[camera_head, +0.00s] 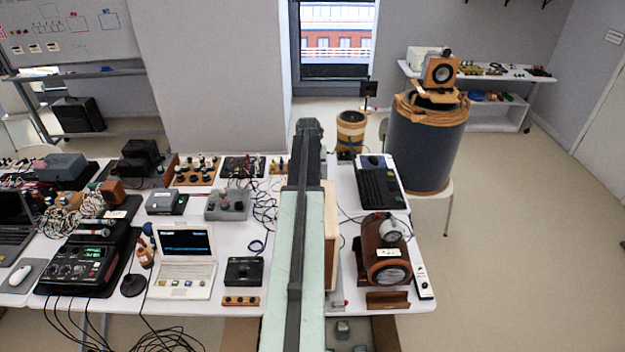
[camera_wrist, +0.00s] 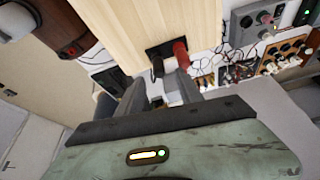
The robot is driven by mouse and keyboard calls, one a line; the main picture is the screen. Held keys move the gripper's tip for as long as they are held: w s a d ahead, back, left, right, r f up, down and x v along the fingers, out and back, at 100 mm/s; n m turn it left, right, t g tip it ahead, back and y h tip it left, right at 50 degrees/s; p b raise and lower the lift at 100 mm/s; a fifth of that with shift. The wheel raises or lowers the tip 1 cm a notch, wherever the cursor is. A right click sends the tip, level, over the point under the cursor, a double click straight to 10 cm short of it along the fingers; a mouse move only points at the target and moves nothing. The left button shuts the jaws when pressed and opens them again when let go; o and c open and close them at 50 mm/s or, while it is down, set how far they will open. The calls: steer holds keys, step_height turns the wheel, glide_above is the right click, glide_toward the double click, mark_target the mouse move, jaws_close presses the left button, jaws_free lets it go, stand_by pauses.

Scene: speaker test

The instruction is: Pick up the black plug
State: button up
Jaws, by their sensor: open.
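In the wrist view, a black plug (camera_wrist: 157,69) sticks out of a dark socket plate (camera_wrist: 153,52) on the face of a pale wooden box (camera_wrist: 125,30). A red plug (camera_wrist: 181,54) sits in the same plate, just right of the black one. My gripper (camera_wrist: 159,88) is open and empty. Its two grey fingers point toward the plate, with the black plug ahead between them, seemingly apart from both. In the head view, my arm hides most of the wooden box (camera_head: 331,235), and neither plug shows there.
A brown wooden device (camera_head: 384,250) and a black keyboard-like unit (camera_head: 378,185) stand right of the box. A small laptop (camera_head: 187,262) and a black box (camera_head: 244,271) stand left. Cables and several devices crowd the white table. Open floor lies at right.

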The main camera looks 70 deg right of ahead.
steer(key=b+x, duration=0.5)
steer(key=shift+w+f, duration=0.1)
steer(key=shift+f, duration=0.1)
steer(key=shift+a+r, duration=0.1)
steer(key=shift+r, duration=0.15)
jaws_close()
steer(key=shift+r+p, duration=0.1)
steer(key=shift+p, duration=0.25)
steer(key=shift+r+p, duration=0.3)
steer(key=shift+p, duration=0.05)
step_height(320, 180, up, 3)
steer(key=p, duration=0.3)
steer(key=shift+r, duration=0.15)
steer(key=s+a, duration=0.3)
steer(key=a, duration=0.4)
steer(key=s+a+p, duration=0.1)
steer(key=s+a, duration=0.2)
steer(key=a, duration=0.5)
steer(key=shift+r, duration=0.45)
steer(key=shift+w+d, duration=0.1)
steer(key=shift+d, duration=0.05)
